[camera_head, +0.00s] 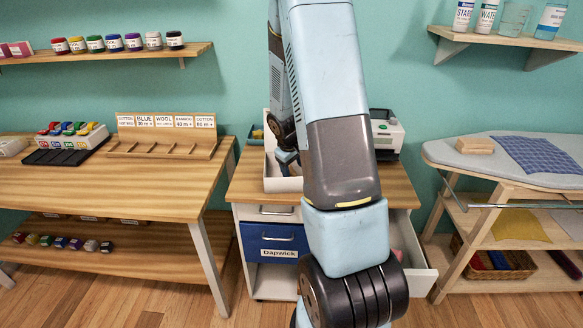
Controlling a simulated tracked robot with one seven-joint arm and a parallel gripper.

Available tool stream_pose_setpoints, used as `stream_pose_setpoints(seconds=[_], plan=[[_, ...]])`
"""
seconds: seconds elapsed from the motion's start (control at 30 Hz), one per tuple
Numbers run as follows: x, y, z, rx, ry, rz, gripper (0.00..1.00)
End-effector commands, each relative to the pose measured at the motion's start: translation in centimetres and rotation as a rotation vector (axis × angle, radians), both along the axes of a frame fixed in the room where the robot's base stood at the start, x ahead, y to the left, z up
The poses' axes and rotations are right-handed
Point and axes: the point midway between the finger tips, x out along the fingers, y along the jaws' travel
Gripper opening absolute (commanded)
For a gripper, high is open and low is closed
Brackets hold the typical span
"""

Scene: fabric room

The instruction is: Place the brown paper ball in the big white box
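A white box (272,184) stands on the middle wooden worktop, mostly hidden behind my arm; only its left part shows. The end of my arm reaches down at this box, and my gripper (288,166) shows as a small blue-grey part at or just inside its opening. The fingertips are too small and covered to tell whether they are open or shut, or hold anything. I see no brown paper ball; my arm hides much of the worktop and box.
A white device (387,133) stands behind my arm. Below are a blue drawer (274,243) labelled Dapwick and a pulled-out white drawer (418,278) at right. A wooden table (110,192) stands left, an ironing board (470,160) right. The left table's front is clear.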

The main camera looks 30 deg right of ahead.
Motion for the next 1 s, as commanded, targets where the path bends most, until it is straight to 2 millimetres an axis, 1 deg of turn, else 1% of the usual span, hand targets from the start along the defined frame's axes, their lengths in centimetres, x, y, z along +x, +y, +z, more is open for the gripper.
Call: stream_pose_setpoints(seconds=[0.03,0.1,0.33,0.47,0.67,1.0], plan=[[0.0,0.0,0.0,0.0,0.0,0.0,0.68],[0.0,0.0,0.0,0.0,0.0,0.0,0.73],[0.0,0.0,0.1,0.0,0.0,0.0,0.73],[0.0,0.0,0.7,0.0,-0.001,0.0,0.73],[-0.2,0.5,3.1,0.0,-0.004,0.001,0.73],[-1.2,1.7,8.5,-0.001,-0.004,0.0,0.73]])
